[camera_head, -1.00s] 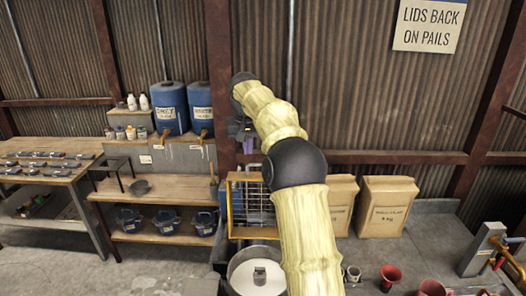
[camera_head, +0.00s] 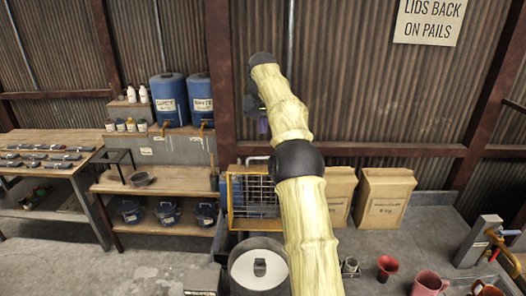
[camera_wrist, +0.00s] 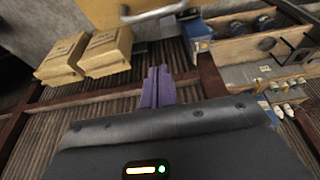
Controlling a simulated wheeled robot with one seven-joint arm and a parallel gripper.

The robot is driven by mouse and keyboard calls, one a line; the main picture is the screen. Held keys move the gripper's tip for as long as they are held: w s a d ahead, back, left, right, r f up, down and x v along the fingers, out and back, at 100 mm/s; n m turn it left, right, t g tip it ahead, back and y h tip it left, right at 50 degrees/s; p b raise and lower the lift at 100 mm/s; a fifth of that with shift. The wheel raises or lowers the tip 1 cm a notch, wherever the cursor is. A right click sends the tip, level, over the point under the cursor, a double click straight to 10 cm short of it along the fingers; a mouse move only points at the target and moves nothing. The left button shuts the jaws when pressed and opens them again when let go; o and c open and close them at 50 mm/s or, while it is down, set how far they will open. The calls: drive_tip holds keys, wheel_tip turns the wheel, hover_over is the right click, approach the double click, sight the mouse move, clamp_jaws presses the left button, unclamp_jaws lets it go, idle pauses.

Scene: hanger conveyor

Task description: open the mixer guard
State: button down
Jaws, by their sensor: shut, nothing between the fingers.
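The mixer guard (camera_head: 236,200), a wire grid in a yellow frame, stands upright behind the round mixer bowl (camera_head: 238,258). My arm hides the guard's right part.
Two paper sacks (camera_head: 384,198) stand right of the guard; my arm partly covers one. Blue drums (camera_head: 169,101) sit on a shelf to the left, above a wooden bench (camera_head: 165,186). Red cups (camera_head: 387,268) stand at the lower right. The air around my gripper is clear.

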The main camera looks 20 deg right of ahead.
drive_tip(key=shift+s+a+f+p, duration=0.1)
drive_tip(key=shift+s+f, duration=0.15)
drive_tip(key=shift+f, duration=1)
drive_tip(key=shift+s+a+f+p, duration=0.1)
drive_tip(key=shift+s+f, duration=0.15)
drive_tip(key=shift+f, duration=1.05)
drive_tip(key=shift+s+a+f+p, duration=0.1)
drive_tip(key=shift+s+f, duration=0.15)
drive_tip(key=shift+f, duration=1)
drive_tip(key=shift+d+f+b, duration=0.1)
drive_tip(key=shift+b, duration=0.3)
